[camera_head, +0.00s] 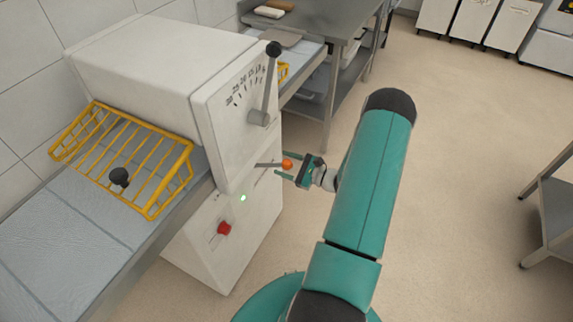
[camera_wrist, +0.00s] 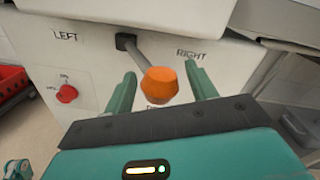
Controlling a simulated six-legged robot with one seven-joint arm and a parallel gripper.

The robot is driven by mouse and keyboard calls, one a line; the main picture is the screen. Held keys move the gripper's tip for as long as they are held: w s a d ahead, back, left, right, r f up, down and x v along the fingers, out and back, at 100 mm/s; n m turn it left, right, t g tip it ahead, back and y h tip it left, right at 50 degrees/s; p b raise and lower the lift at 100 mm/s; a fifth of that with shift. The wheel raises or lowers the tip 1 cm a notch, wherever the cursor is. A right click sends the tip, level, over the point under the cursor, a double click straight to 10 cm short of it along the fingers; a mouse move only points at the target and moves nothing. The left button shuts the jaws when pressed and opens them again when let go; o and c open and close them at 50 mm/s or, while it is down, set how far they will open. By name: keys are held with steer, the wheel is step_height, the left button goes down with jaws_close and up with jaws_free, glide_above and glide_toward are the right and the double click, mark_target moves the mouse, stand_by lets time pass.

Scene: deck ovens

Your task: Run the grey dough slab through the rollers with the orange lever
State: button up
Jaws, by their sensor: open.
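The orange lever knob (camera_head: 288,164) sits on a short metal rod on the front of the white roller machine (camera_head: 218,140). In the wrist view the orange knob (camera_wrist: 160,86) lies between the two fingers, with gaps on both sides. The rod comes out of a dark slot between the words LEFT and RIGHT. My gripper (camera_head: 284,165) is open around the knob; its fingers also show in the wrist view (camera_wrist: 161,70). A flat grey-brown slab (camera_head: 279,39), which looks like the dough, lies on the belt behind the machine. The rollers are hidden inside the housing.
A yellow wire guard (camera_head: 160,190) stands over the near belt (camera_head: 50,235). A black-knobbed lever (camera_head: 271,75) rises beside a scale. A red button (camera_head: 223,228) and a green light (camera_head: 243,198) are below.

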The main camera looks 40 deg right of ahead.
jaws_close()
steer(key=s+a+m+t+h, duration=0.1)
steer(key=s+a+m+h, duration=0.3)
steer(key=h, duration=0.5)
steer(key=shift+a+m+h, duration=0.3)
steer(key=shift+a+m, duration=0.45)
steer(key=shift+m, duration=0.25)
steer(key=shift+r, duration=0.1)
jaws_free()
steer(key=shift+s, duration=0.1)
steer(key=shift+a, duration=0.1)
